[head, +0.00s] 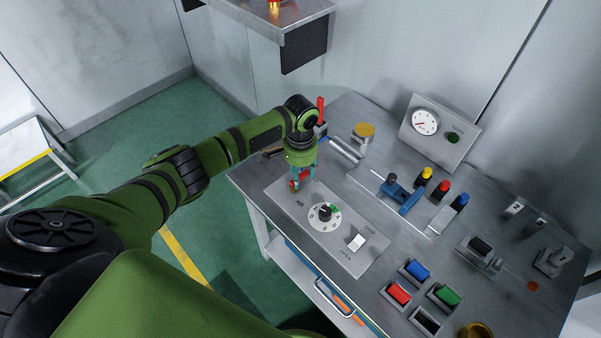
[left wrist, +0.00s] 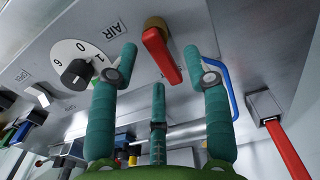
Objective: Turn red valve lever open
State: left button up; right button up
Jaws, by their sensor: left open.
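The red valve lever (left wrist: 161,55) shows in the left wrist view, attached to a brass stem (left wrist: 155,24) on the grey panel beside the "AIR" label. It slants from the stem down to the right. In the head view only a bit of red (head: 304,174) shows between my fingers. My left gripper (head: 302,184) is open, with its teal fingers pointing down at the panel. In the left wrist view, two fingertips stand on either side of the lever, with gaps visible, and a third finger is below it. I cannot tell the exact depth between fingers and lever. My right gripper is not in view.
A numbered dial with black knob (head: 324,212) is close to my left gripper, with a white switch (head: 356,242) beyond. An upright red handle (head: 320,110) stands behind the gripper. Coloured buttons and a gauge (head: 425,121) occupy the rest of the metal bench.

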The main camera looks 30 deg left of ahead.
pick_arm(q)
jog(key=shift+f, duration=0.45)
grip_shut()
